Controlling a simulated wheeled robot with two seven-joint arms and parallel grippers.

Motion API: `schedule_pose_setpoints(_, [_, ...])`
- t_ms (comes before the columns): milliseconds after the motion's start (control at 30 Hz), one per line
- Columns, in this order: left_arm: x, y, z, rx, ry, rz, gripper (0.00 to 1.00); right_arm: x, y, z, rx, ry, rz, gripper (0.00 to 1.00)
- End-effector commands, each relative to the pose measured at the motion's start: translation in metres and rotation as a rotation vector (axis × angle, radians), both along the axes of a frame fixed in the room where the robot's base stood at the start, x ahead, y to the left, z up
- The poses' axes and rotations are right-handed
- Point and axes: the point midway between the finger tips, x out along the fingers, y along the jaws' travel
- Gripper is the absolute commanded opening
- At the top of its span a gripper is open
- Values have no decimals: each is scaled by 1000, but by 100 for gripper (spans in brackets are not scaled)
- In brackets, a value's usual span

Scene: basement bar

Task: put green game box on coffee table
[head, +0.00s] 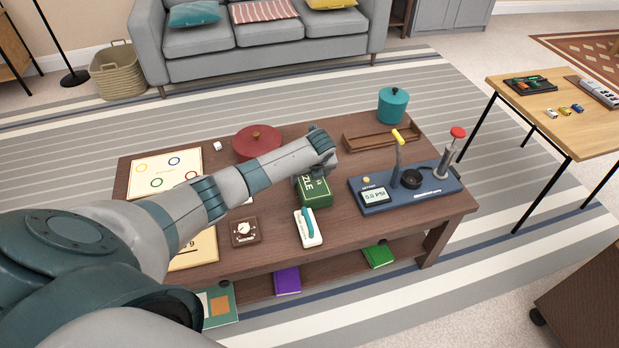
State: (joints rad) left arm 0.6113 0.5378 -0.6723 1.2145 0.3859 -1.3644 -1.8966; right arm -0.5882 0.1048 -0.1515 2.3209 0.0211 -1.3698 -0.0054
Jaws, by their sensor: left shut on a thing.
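The green game box (316,197), with white lettering, is at the middle of the wooden coffee table (345,220). My left arm reaches in from the left, and my left gripper (308,182) is shut on the box from above. The hand hides the back part of the box and most of the fingers. The box is on the tabletop or very close above it; I cannot tell if it touches. My right gripper is not in view.
Close to the box are a white device with a teal handle (308,228), a brown dial box (244,231), a blue gauge station (404,192), a wooden tray (382,137) and a red round lid (257,141). A teal pot (393,105) stands at the back right.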

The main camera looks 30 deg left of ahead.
Motion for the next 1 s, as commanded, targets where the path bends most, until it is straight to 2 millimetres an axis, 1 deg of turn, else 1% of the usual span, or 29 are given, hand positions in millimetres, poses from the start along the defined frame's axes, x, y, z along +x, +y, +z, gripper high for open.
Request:
schedule_pose_setpoints(67, [1,0,1,0,-1,0,36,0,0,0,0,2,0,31])
schedule_pose_setpoints(100, [0,0,-1,1,1,0,74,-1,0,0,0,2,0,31])
schedule_pose_setpoints(167, [0,0,-1,0,0,0,88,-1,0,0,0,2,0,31])
schedule_pose_setpoints(200, [0,0,-1,0,0,0,90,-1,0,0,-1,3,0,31])
schedule_pose_setpoints(500, [0,0,0,0,0,0,90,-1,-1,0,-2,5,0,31])
schedule_pose_setpoints(667, [-1,-2,7,0,0,0,90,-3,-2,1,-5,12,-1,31])
schedule_pose_setpoints(867, [-7,-8,29,0,-2,-2,90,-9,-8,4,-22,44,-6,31])
schedule_pose_setpoints(1000, [-13,-15,52,1,-2,-1,90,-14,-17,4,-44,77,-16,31])
